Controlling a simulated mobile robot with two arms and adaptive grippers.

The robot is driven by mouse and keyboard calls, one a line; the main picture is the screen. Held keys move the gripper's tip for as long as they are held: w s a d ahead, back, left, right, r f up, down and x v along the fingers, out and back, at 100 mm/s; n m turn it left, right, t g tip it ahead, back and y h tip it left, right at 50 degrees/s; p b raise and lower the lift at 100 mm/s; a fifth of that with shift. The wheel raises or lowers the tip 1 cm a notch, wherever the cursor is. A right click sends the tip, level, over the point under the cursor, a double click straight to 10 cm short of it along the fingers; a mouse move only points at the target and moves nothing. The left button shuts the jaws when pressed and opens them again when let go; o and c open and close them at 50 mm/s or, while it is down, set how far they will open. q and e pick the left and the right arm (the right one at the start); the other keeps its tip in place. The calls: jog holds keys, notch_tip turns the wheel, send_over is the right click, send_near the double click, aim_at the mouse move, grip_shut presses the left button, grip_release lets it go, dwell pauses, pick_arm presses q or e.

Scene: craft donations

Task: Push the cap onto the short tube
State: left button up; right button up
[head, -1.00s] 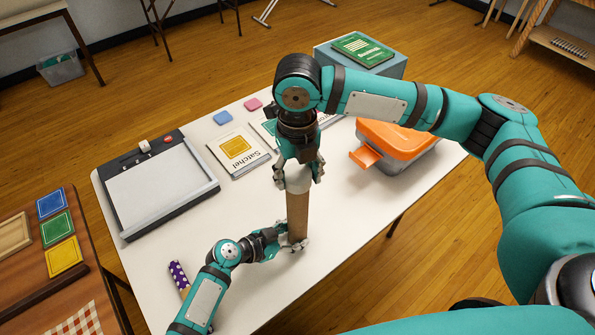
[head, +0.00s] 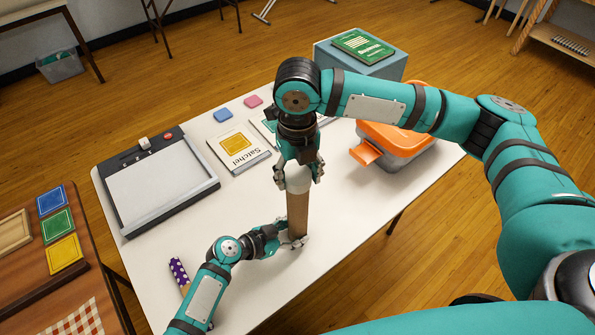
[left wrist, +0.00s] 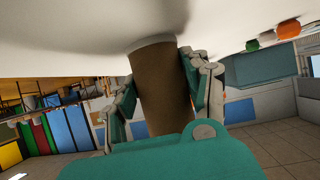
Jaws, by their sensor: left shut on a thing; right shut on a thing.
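The short tube (head: 297,214) is plain brown cardboard and stands upright on the white table. My left gripper (head: 289,238) is shut around its lower part, close to the tabletop. In the left wrist view the tube (left wrist: 163,88) sits between the two fingers, with a pale band at its end by the table. My right gripper (head: 299,176) points straight down and is shut on the white cap (head: 298,184). The cap is in line with the tube's top and appears to meet it. The fingers partly hide the cap, so I cannot tell how deep it sits.
A purple dotted tube (head: 179,271) lies beside my left forearm. A paper trimmer (head: 160,188), a Satchel booklet (head: 239,149) and an orange-lidded box (head: 393,140) are on the table (head: 345,222).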

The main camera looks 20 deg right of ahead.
jog(key=o, duration=0.9)
jog(key=shift+r, duration=3.5)
jog(key=shift+c, duration=0.3)
